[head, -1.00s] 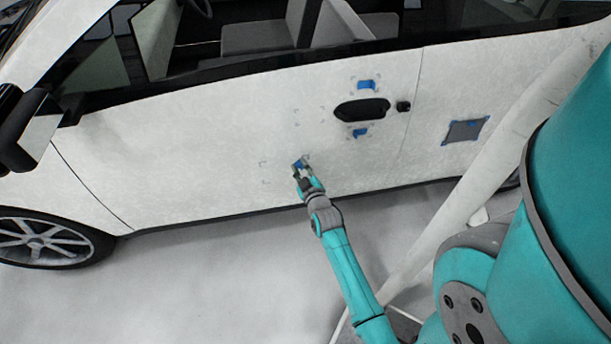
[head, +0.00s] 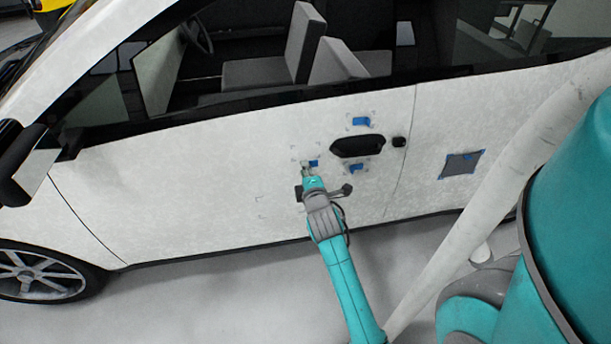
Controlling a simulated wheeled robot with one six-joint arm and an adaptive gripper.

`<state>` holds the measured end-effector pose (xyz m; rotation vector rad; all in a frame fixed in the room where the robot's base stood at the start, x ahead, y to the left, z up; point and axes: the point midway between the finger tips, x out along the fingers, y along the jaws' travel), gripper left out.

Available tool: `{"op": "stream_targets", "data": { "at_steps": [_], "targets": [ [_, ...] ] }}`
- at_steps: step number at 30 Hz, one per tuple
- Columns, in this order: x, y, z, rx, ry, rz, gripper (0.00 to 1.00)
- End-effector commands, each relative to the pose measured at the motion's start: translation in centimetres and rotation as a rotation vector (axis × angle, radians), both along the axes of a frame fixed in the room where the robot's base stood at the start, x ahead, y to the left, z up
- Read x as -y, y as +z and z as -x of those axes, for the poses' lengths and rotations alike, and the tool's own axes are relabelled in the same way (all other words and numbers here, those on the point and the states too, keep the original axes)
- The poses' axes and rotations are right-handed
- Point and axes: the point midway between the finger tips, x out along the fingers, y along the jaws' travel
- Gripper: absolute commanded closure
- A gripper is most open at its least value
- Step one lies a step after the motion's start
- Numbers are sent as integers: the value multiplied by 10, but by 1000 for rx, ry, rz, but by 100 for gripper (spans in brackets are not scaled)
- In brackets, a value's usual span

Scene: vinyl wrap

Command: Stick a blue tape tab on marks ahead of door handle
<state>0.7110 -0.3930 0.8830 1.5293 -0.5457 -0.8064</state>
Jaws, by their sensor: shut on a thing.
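My gripper (head: 308,166) is shut on a small blue tape tab (head: 314,163), which shows at its tip. It is at the white car door (head: 190,170), left of the black door handle (head: 357,147). Faint corner marks (head: 297,147) show on the door around the gripper's tip; the gripper hides part of that area. I cannot tell whether the tab touches the door. One blue tab (head: 361,122) sits on marks above the handle, and another (head: 357,169) sits on marks below it.
Another set of faint marks (head: 259,199) is lower left on the door. A grey patch (head: 461,166) with blue tape at its corners is on the panel to the right. A black mirror (head: 22,165) juts out at the far left. The floor (head: 190,300) in front is clear.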

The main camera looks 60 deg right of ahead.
Motion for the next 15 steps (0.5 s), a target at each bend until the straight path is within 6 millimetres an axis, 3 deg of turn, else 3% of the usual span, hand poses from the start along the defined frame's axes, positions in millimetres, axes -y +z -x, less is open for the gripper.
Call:
{"op": "stream_targets", "data": {
  "at_steps": [15],
  "targets": [
    [36, -8, -31, 2, 0, -1, 100]
  ]
}}
